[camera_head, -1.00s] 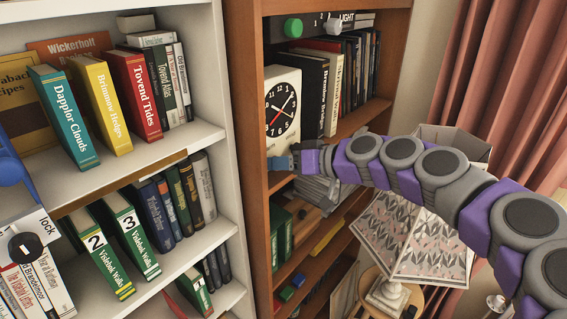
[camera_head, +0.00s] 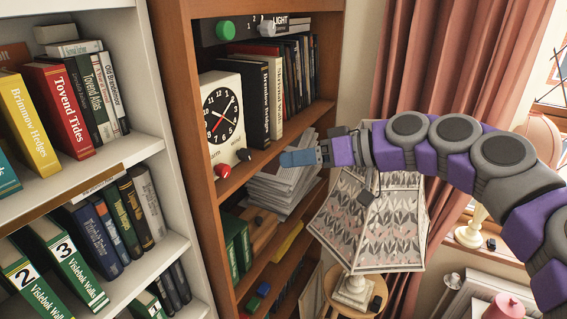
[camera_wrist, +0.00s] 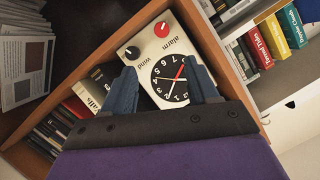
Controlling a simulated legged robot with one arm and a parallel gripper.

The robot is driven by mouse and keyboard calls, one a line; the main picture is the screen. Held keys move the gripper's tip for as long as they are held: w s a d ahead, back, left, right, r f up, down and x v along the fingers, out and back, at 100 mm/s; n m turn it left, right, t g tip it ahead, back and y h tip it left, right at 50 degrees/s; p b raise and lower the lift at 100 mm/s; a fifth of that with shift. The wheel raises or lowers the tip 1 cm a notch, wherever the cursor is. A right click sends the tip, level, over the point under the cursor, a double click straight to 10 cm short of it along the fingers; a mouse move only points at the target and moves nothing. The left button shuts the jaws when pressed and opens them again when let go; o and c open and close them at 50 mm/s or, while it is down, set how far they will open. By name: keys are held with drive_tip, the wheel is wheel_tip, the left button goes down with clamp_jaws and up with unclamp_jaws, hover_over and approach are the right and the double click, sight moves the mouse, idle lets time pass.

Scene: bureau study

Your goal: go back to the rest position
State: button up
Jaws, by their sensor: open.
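My purple and grey arm reaches in from the right in the head view. My gripper (camera_head: 303,157) is in front of the brown bookcase, to the right of the white alarm clock. In the wrist view my gripper (camera_wrist: 165,92) shows two blue fingers spread apart with nothing held between them. The alarm clock (camera_head: 221,115) stands on the bookcase shelf. It has a black dial, a red knob and a dark knob. In the wrist view the clock (camera_wrist: 150,45) appears tilted beyond the fingers, and they hide part of its lower edge.
A white bookshelf (camera_head: 150,90) full of books stands at the left. A patterned lampshade (camera_head: 370,225) sits below my arm on a small round table (camera_head: 375,290). Stacked papers (camera_head: 280,185) lie on the shelf below the clock. Pink curtains (camera_head: 430,60) hang behind.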

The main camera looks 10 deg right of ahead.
drive_tip(key=shift+s+d+r, duration=0.1)
drive_tip(key=shift+d, duration=0.1)
drive_tip(key=s+a+f+g+h+b, duration=0.2)
drive_tip(key=s+a+f+h+b, duration=0.15)
drive_tip(key=s+f, duration=0.45)
drive_tip(key=s+a+f+g+h+b, duration=0.2)
drive_tip(key=s+a+f+b, duration=0.25)
drive_tip(key=s+f, duration=0.35)
drive_tip(key=s+d+f+m+g+h+b, duration=0.2)
drive_tip(key=s+d+f+m+h, duration=0.1)
drive_tip(key=s+f, duration=0.5)
drive_tip(key=s+d+f+m+g+h+b, duration=0.2)
drive_tip(key=s+d+f, duration=0.4)
drive_tip(key=f, duration=0.7)
drive_tip(key=s+m+h+b, duration=0.1)
drive_tip(key=s+h, duration=0.1)
drive_tip(key=shift+s+d+f+m, duration=0.15)
drive_tip(key=shift+s+d+m, duration=0.15)
drive_tip(key=shift+m, duration=0.1)
drive_tip(key=shift+a, duration=0.15)
